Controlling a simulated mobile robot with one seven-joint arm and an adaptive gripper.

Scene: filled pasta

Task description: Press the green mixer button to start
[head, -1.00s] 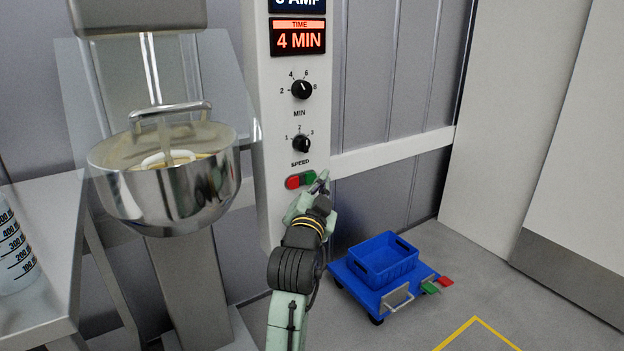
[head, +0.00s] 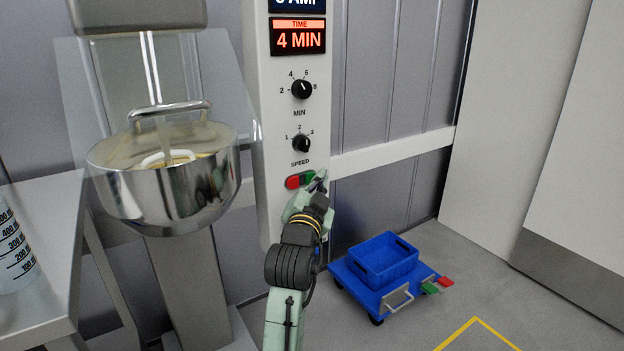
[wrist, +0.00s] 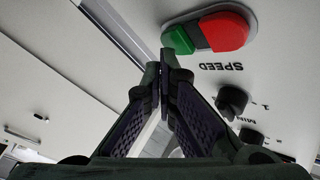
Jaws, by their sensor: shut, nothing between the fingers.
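The green button (head: 308,177) sits beside the red button (head: 293,182) on the front of the mixer's control column. My gripper (head: 319,182) is at the green button in the head view and covers part of its right side. The mixer's steel bowl (head: 185,195) is at the left.
The speed knob (head: 301,144) and time knob (head: 302,89) are above the buttons, under a display (head: 298,38) reading 4 MIN. A blue crate (head: 378,262) on a wheeled blue dolly stands on the floor at right. A table (head: 40,300) with a measuring jug (head: 15,250) is at left.

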